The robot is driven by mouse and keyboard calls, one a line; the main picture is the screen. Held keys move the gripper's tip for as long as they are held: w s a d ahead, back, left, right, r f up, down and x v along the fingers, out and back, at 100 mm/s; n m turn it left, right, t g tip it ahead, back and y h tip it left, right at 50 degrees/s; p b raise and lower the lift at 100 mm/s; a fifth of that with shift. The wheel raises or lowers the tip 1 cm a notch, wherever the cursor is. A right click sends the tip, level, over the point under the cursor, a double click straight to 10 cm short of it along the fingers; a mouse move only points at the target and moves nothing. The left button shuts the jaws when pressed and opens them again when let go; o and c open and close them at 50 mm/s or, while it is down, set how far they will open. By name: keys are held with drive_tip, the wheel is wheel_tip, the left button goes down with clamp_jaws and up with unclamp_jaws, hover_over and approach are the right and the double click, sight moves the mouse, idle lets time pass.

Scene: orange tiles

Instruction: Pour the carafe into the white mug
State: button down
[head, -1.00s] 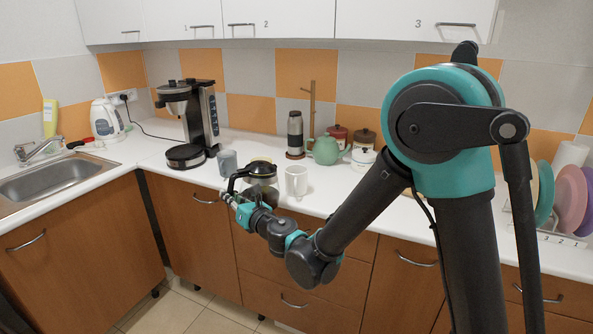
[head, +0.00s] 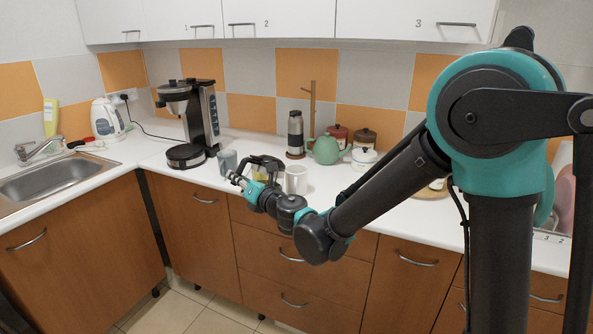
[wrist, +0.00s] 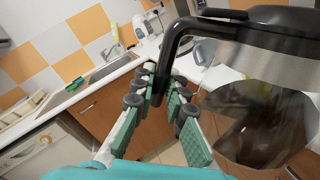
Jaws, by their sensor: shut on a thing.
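The carafe (head: 268,164) is glass with a black lid and handle, and dark liquid shows in it in the wrist view (wrist: 262,118). My gripper (head: 243,182) is shut on its handle, whose black bar runs down between the finger pads in the wrist view (wrist: 165,98). The carafe is held above the counter, left of the white mug, and looks tilted toward it. The white mug (head: 297,180) stands upright on the counter. The carafe's lower part is mostly hidden behind my gripper in the head view. Whether liquid is flowing cannot be told.
A blue-grey cup (head: 227,160) stands left of the carafe, and a yellowish thing (head: 259,176) is partly hidden behind my gripper. The coffee maker (head: 202,115) is farther left. A green teapot (head: 325,150), a tall flask (head: 295,135) and jars (head: 364,139) stand behind the mug.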

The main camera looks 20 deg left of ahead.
sight(246, 164)
drive_tip(key=shift+w+d+r+m, duration=0.25)
drive_tip(key=shift+w+r+m, duration=0.2)
drive_tip(key=shift+r, duration=0.2)
drive_tip(key=shift+w+d+r+m, duration=0.25)
drive_tip(key=shift+w+r+m, duration=0.2)
drive_tip(key=shift+r, duration=0.2)
drive_tip(key=shift+w+d+r+m, duration=0.25)
drive_tip(key=shift+w+r+m, duration=0.2)
drive_tip(key=shift+r, duration=0.2)
drive_tip(key=shift+w+d+r+m, duration=0.2)
drive_tip(key=shift+w+r+m, duration=0.25)
drive_tip(key=shift+r, duration=0.3)
drive_tip(key=shift+w+d+r+m, duration=0.2)
drive_tip(key=shift+w+r+m, duration=0.15)
drive_tip(key=shift+r+m, duration=0.35)
drive_tip(key=shift+w+d+r+m, duration=0.2)
drive_tip(key=shift+w+r+m, duration=0.2)
drive_tip(key=shift+r, duration=0.4)
drive_tip(key=shift+w+d+r+m, duration=0.2)
drive_tip(key=shift+w+r+m, duration=0.3)
drive_tip(key=shift+r, duration=0.15)
drive_tip(key=shift+s+f, duration=0.1)
drive_tip(key=shift+r, duration=0.2)
drive_tip(key=shift+w+d+r+m, duration=0.15)
drive_tip(key=shift+w+r+m, duration=0.05)
drive_tip(key=shift+w+m, duration=0.1)
